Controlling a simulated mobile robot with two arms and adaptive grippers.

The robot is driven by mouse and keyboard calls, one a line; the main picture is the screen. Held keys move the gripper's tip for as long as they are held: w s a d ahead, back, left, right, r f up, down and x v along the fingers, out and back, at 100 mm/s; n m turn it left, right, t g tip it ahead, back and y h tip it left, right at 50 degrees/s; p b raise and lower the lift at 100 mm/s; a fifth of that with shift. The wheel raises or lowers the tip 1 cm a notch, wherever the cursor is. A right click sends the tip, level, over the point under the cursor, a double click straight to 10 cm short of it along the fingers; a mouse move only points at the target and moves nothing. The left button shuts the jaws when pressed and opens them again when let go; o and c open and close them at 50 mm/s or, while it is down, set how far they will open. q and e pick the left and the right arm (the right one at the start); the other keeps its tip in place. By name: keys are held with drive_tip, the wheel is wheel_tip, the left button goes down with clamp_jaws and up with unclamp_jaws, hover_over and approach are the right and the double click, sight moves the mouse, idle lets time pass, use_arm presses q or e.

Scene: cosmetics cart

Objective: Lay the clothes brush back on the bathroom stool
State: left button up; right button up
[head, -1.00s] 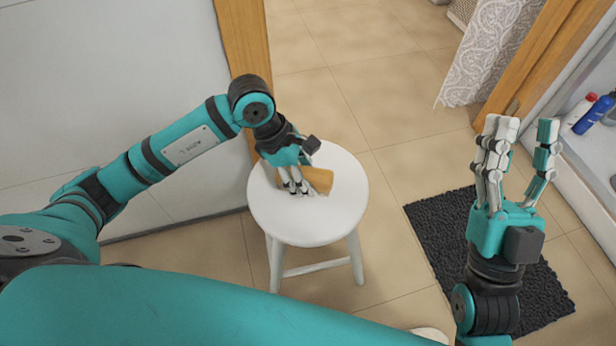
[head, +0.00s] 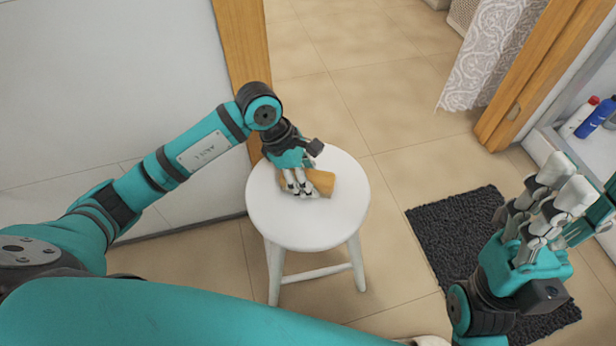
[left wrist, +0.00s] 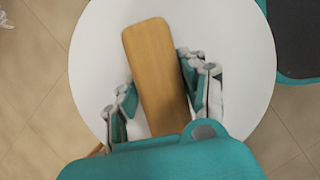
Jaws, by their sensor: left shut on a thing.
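The clothes brush (head: 322,182) is a tan wooden block over the seat of the white round bathroom stool (head: 300,232). My left gripper (head: 299,188) comes from above and is shut on the brush. In the left wrist view the brush (left wrist: 154,70) lies between the two sets of fingers (left wrist: 150,90), its long flat face showing and the stool seat (left wrist: 235,55) behind it. The fingers hide part of its lower end. I cannot tell whether it touches the seat. My right gripper (head: 580,195) is open and empty at the right, away from the stool.
A dark mat (head: 455,235) lies on the tiled floor right of the stool. A wooden door frame (head: 240,55) and white panel stand behind my left arm. Bottles (head: 596,118) stand on a shelf at the far right. The rest of the seat is clear.

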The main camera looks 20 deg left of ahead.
use_arm(q)
drive_tip(key=o, duration=1)
drive_tip(key=shift+f, duration=0.1)
